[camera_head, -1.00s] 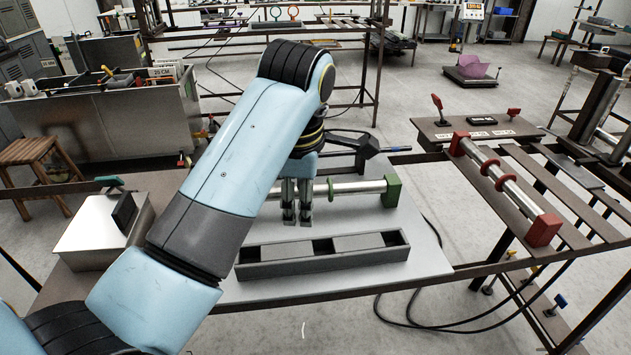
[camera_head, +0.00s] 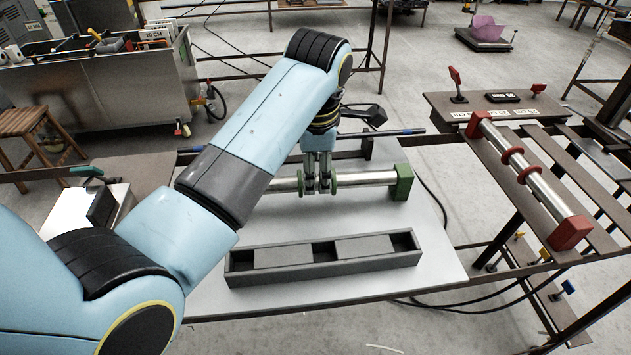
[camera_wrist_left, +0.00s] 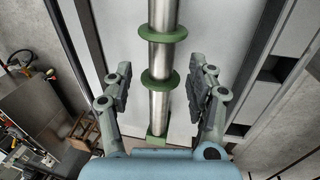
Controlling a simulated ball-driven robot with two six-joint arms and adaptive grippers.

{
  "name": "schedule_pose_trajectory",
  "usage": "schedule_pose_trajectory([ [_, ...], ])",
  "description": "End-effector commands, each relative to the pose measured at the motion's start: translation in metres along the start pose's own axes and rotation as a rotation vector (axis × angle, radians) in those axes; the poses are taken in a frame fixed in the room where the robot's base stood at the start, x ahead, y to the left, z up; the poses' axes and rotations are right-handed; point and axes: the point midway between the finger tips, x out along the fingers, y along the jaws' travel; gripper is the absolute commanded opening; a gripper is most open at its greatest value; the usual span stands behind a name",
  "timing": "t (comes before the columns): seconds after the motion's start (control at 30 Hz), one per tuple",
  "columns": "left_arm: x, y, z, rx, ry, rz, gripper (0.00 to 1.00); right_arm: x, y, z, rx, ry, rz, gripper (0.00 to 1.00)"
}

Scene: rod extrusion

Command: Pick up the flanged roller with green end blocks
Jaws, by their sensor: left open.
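The flanged roller (camera_head: 361,180) lies on the light tabletop, a steel rod with green flanges and a green end block (camera_head: 403,182) at its right end. My left arm hides its left part in the head view. My left gripper (camera_head: 318,192) is open and points down at the roller near its flanges. In the left wrist view the rod (camera_wrist_left: 163,17) runs between the two open fingers of my gripper (camera_wrist_left: 162,88), touching neither. Two green flanges show there, one at finger level (camera_wrist_left: 160,79) and one farther up. A green block shows at the rod's lower end. My right gripper is not in view.
Another roller with red end blocks (camera_head: 535,182) rests on the rack at the right. A metal box (camera_head: 75,215) stands at the left. A blue-tipped bar (camera_head: 395,132) lies behind the roller.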

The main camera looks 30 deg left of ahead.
Motion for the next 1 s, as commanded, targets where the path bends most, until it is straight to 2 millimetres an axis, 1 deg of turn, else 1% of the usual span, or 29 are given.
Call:
schedule_pose_trajectory([
  [0.13, 0.02, -0.002, 0.001, 0.001, 0.003, -0.004, 0.57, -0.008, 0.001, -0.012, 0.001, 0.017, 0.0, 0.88],
  [0.2, 0.032, -0.002, 0.002, 0.0, 0.003, -0.003, 0.57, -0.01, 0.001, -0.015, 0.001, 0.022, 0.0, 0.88],
  [0.3, 0.044, -0.002, 0.002, 0.001, 0.002, -0.001, 0.57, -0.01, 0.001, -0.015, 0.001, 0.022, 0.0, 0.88],
  [0.4, 0.049, -0.002, 0.002, 0.0, 0.0, 0.0, 0.57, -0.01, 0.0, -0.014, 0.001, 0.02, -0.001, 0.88],
  [0.57, 0.049, -0.002, 0.002, 0.0, 0.0, 0.001, 0.57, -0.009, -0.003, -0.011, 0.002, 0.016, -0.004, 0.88],
  [0.67, 0.049, -0.002, 0.002, 0.0, 0.0, 0.0, 0.47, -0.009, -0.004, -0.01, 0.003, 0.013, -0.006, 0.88],
  [1.0, 0.049, -0.002, 0.002, 0.0, 0.0, 0.0, 0.02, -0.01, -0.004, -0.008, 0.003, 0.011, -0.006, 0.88],
])
